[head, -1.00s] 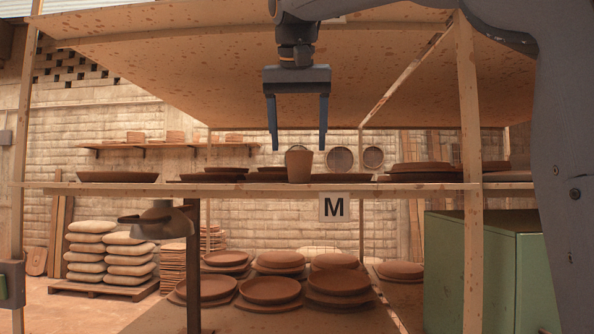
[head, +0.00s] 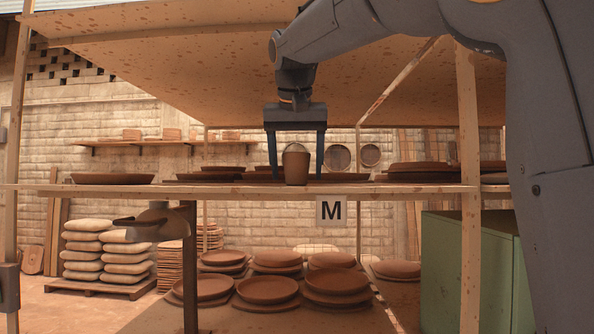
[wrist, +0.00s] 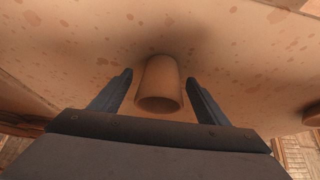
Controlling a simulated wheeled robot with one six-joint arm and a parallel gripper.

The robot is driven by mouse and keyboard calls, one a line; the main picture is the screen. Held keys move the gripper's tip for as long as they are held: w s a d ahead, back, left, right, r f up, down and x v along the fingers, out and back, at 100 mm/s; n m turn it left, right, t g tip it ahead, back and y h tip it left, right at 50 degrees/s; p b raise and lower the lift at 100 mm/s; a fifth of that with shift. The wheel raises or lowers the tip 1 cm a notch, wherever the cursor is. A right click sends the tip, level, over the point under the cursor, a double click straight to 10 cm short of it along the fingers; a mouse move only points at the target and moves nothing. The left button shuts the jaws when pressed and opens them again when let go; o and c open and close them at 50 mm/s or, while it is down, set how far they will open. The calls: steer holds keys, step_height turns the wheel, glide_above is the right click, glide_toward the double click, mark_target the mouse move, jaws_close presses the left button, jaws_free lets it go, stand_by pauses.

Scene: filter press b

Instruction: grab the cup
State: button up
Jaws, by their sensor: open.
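The cup (head: 295,168) is a plain brown clay cup. It stands upright on the middle shelf (head: 240,190), near the front edge and above the sign marked M. My gripper (head: 296,176) points down over it in the head view, with one finger on each side of the cup. The fingers are open, and gaps show between them and the cup. In the wrist view the cup (wrist: 160,84) lies between the two spread fingers of my gripper (wrist: 163,82), and neither finger appears to touch it.
Flat clay plates stand along the same shelf, left (head: 112,178) and right (head: 424,172) of the cup. The shelf board above (head: 230,75) and a wooden post (head: 468,190) frame the space. Stacked plates (head: 267,290) fill the lower shelf. A green cabinet (head: 466,270) stands at lower right.

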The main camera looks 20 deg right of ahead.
steer(key=c, duration=1.1)
steer(key=shift+c, duration=0.4)
steer(key=shift+r, duration=0.2)
